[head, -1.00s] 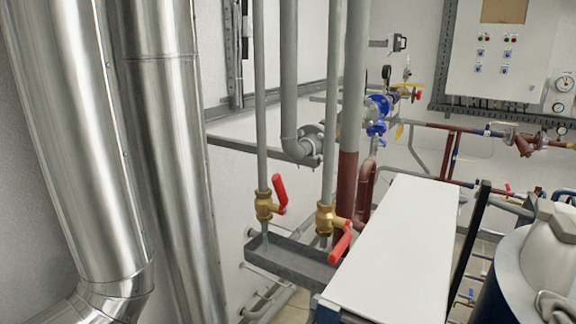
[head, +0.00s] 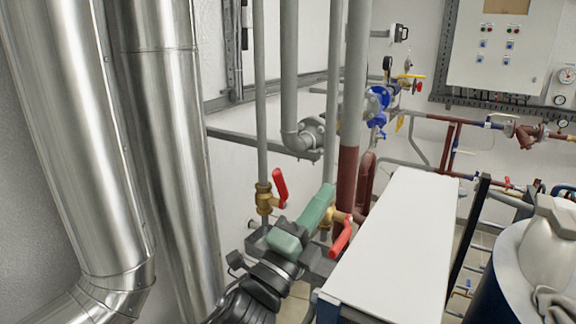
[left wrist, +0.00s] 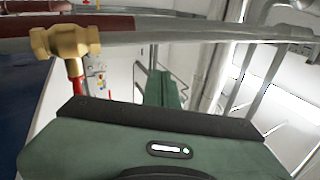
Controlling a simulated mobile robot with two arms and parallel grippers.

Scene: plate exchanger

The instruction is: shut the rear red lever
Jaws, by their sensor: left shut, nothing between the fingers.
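Two brass valves with red levers sit on vertical grey pipes in the head view. The left red lever (head: 280,188) looks the farther back of the two and tilts up from its brass valve (head: 264,198). The nearer red lever (head: 341,238) slants beside the white-topped box. My green left gripper (head: 321,199) is shut and empty, passing between the levers, and partly hides the nearer brass valve. In the left wrist view, the gripper (left wrist: 161,76) points away, with a brass valve (left wrist: 66,41) and part of a red lever (left wrist: 77,92) at left. My right gripper is out of view.
A white-topped box (head: 390,250) stands right of the nearer lever. Large silver ducts (head: 165,130) fill the left side. A dark red pipe (head: 347,190) rises behind the nearer valve. A control cabinet (head: 500,65) hangs at the back right.

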